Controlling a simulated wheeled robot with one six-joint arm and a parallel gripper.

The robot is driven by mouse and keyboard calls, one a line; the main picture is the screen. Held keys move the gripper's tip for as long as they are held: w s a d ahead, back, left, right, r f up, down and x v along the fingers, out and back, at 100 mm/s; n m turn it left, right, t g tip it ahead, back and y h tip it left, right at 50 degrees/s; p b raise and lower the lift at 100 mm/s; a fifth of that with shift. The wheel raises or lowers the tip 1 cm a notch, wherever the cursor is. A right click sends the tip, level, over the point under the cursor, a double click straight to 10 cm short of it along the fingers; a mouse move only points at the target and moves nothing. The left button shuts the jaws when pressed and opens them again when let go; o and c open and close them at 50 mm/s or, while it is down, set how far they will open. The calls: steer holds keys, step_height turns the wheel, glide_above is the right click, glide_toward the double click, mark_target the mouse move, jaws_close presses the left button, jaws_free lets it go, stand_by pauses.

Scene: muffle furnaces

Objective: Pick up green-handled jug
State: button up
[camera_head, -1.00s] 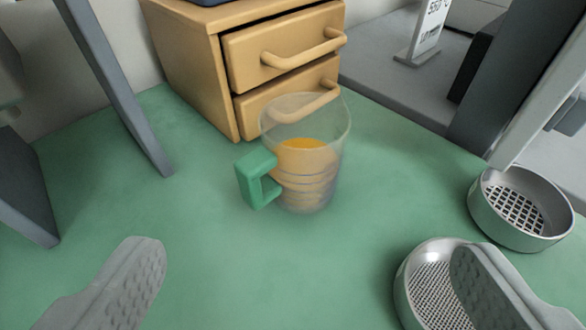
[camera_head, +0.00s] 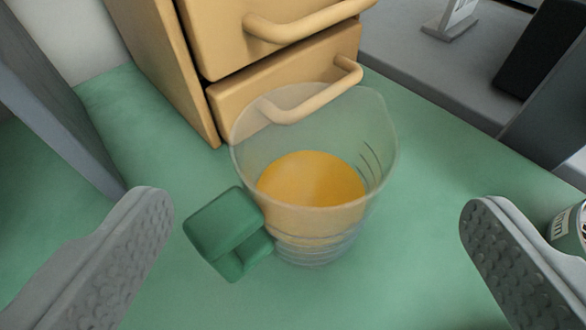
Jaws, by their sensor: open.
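The green-handled jug (camera_head: 318,222) stands upright on the green surface in the middle of the view. It is clear, with measuring lines on its wall and orange contents inside. Its green handle (camera_head: 230,235) points to the left and toward me. My gripper (camera_head: 312,215) is open, with one grey textured finger at the left and one at the right. The jug shows between the fingers with clear gaps on both sides, and the left finger is nearest the handle. I see no contact with the jug.
A wooden drawer unit (camera_head: 160,70) with rounded handles stands close behind the jug. A grey upright panel (camera_head: 55,115) is at the left. A metal container (camera_head: 570,232) is partly cut off at the right edge. Green surface is free in front of the jug.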

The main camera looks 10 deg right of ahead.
mark_target(313, 120)
steer(key=shift+x, duration=3.05)
steer(key=c, duration=1.6)
step_height(313, 120, up, 10)
steer(key=o, duration=0.7)
steer(key=c, duration=0.7)
